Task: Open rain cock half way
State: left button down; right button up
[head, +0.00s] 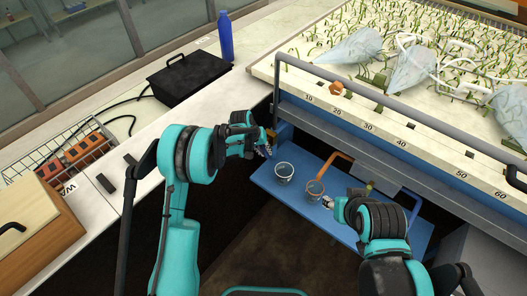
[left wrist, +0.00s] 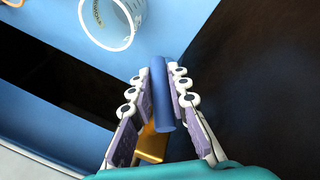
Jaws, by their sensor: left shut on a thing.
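My left gripper (head: 265,147) is at the left end of the flume's blue frame. In the left wrist view its two fingers (left wrist: 162,95) are closed on the rain cock's blue handle (left wrist: 162,80), one finger on each side. The cock's brass part (left wrist: 153,146) shows below the handle, between the fingers. The rest of the cock is hidden, so I cannot tell how far it is open. My right gripper (head: 329,202) is over the blue shelf's right part; it is too small to tell if it is open.
The blue shelf (head: 265,180) under the flume holds a clear measuring cup (head: 284,171) and a brownish cup (head: 315,188). An orange pipe (head: 338,158) comes down near them. A black box (head: 187,77) and blue bottle (head: 226,38) stand on the bench.

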pick_arm(q)
jog(key=shift+s+d+r+n+g+h+b, duration=0.1)
jog(key=shift+d+n+g+h+b, duration=0.05)
jog(key=shift+g+h, duration=0.3)
jog(key=shift+s+d+r+n+g+h+b, duration=0.15)
jog(key=shift+g+h, duration=0.1)
jog(key=shift+h, duration=0.3)
jog(key=c, duration=1.4)
grip_release()
jog(key=shift+c, duration=0.2)
notch_tip(320, 180, up, 10)
jog(key=shift+f, duration=0.15)
jog(key=shift+w, duration=0.1)
